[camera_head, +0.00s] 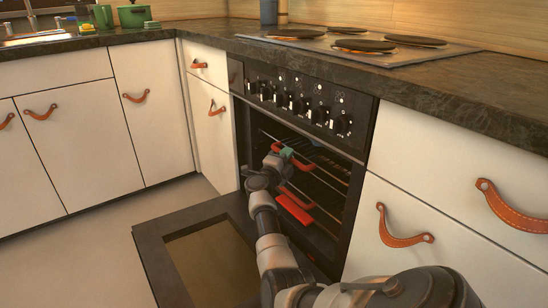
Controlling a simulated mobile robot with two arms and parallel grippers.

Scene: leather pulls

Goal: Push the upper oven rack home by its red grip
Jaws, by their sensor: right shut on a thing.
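The oven (305,125) stands in the middle of the view with its door (150,245) folded down. Inside it, the upper rack's red grip (301,164) shows beside my right gripper (283,157). My right gripper is shut at this grip and hides part of it; a teal patch shows at its fingers. More red bars (294,209) show lower in the opening, partly behind my right arm. How deep the upper rack sits is hard to tell from here. My left gripper is not in view.
A stone-look counter (450,90) with a hob (350,43) runs above the oven. White cabinets with leather pulls (402,228) flank it. The open door spreads over the floor in front. A green pot (133,15) stands at the back left.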

